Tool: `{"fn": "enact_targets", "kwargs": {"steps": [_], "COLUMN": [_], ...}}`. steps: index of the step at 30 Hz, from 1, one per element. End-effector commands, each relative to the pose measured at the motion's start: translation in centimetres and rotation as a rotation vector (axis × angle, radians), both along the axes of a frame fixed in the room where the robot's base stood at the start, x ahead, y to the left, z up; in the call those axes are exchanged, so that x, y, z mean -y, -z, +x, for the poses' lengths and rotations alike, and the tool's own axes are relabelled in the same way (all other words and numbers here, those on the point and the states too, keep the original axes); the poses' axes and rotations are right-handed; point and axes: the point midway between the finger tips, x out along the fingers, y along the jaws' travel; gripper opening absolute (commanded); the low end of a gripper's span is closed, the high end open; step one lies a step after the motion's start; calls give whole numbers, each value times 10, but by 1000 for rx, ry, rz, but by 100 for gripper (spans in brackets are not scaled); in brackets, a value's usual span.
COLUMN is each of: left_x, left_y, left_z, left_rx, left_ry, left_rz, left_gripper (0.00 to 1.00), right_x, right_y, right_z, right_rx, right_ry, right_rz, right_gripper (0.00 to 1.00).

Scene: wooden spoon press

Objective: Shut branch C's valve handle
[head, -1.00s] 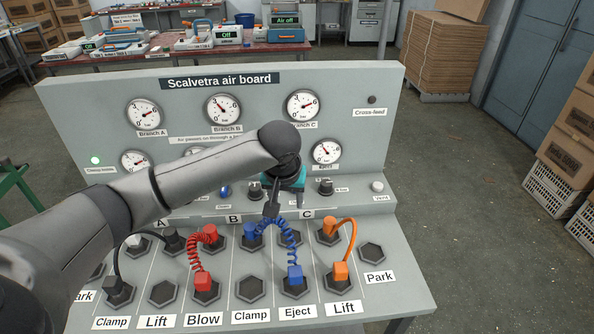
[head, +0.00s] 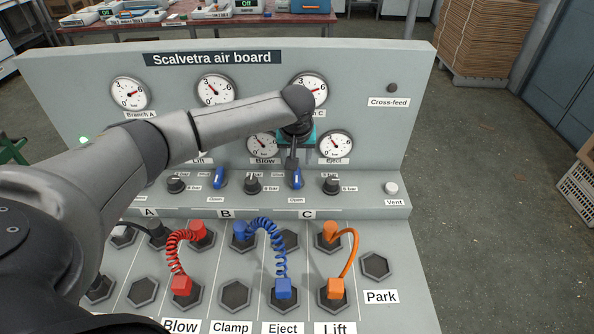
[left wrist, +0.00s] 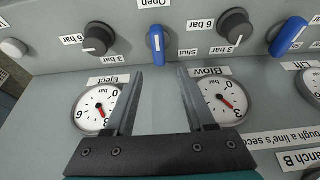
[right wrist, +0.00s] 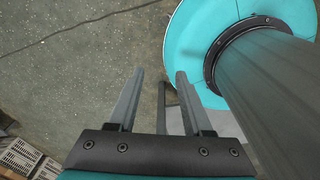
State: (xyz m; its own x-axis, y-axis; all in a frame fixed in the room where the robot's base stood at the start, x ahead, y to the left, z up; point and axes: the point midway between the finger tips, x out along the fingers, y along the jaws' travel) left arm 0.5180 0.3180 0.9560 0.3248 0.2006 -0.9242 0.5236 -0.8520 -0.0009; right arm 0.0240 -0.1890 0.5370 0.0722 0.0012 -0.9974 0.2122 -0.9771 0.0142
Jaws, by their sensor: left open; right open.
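Branch C's valve handle (head: 297,179) is a small blue lever on the board's lower ledge, above the C label. It stands upright in the head view, over an "Open" label. In the left wrist view, the picture is turned over and the handle (left wrist: 157,40) lies just beyond the fingertips, lined up with the gap between them. My left gripper (left wrist: 157,72) is open and empty, between the Eject and Blow gauges; no contact with the handle shows. It hangs just above the handle in the head view (head: 292,163). My right gripper (right wrist: 160,78) is open and empty over the floor.
Black knobs (head: 252,184) and (head: 331,184) flank the handle closely. Another blue handle (head: 219,178) sits to the left, a white Vent button (head: 391,188) to the right.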

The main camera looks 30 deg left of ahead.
Motion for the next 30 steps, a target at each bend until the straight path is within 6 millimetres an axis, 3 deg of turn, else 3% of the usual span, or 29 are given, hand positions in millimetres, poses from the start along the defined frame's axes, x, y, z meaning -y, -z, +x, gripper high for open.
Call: {"fn": "enact_targets", "kwargs": {"steps": [5,12,26,30], "left_x": [-6,-11,-13,-13], "left_y": [30,55,62,62], "left_z": [10,19,22,22], "left_rx": [-1,0,1,1], "left_ry": [-1,0,1,1], "left_rz": [-1,0,0,0], "left_gripper": [55,55,55,40], "right_x": [-1,-2,-2,-1], "right_y": [10,18,20,20], "right_z": [15,16,12,10], "right_rx": [25,27,21,18], "right_ry": [0,-1,-1,-1], "right_rz": [3,4,3,3], "right_gripper": [50,50,50,50]}}
